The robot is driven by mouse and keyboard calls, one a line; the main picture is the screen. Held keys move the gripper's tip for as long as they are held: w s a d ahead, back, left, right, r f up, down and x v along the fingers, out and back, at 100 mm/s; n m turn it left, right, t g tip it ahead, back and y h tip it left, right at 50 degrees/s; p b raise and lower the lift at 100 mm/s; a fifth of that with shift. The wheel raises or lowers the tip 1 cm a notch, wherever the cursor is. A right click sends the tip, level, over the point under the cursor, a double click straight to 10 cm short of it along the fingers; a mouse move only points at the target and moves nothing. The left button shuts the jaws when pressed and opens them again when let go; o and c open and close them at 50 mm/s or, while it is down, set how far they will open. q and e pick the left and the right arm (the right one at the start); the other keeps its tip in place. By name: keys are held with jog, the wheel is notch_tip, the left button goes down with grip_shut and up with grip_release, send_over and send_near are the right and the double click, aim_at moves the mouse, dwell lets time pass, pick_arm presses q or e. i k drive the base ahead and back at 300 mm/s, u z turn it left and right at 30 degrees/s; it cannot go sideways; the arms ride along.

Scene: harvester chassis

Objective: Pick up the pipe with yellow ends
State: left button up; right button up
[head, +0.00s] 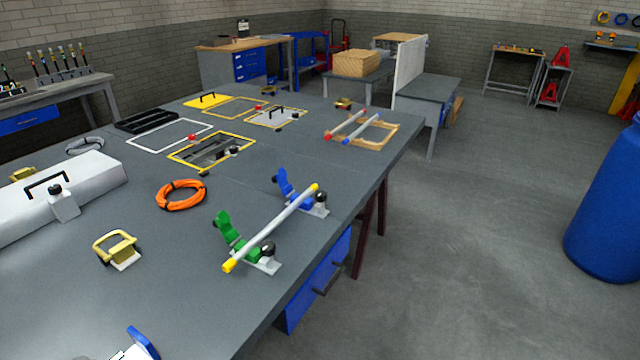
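The pipe with yellow ends (270,229) is a light grey tube lying at a slant near the right edge of the grey workbench (320,232). Its near yellow end is at the lower left, its far yellow end at the upper right. It lies across two open clamps, a green one (231,236) near its near end and a blue one (287,190) near its far end. Neither of my grippers shows in the head view.
An orange cable coil (181,195), a yellow-handled block (117,249) and a white cover (62,190) are to the left. A wooden frame with red-ended and blue-ended pipes (376,141) is farther back. A blue-and-white part (140,345) is cut off below.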

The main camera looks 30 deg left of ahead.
aim_at(229, 265)
jog(key=i, duration=2.45)
jog(key=u, duration=3.2)
jog(key=i, duration=0.1)
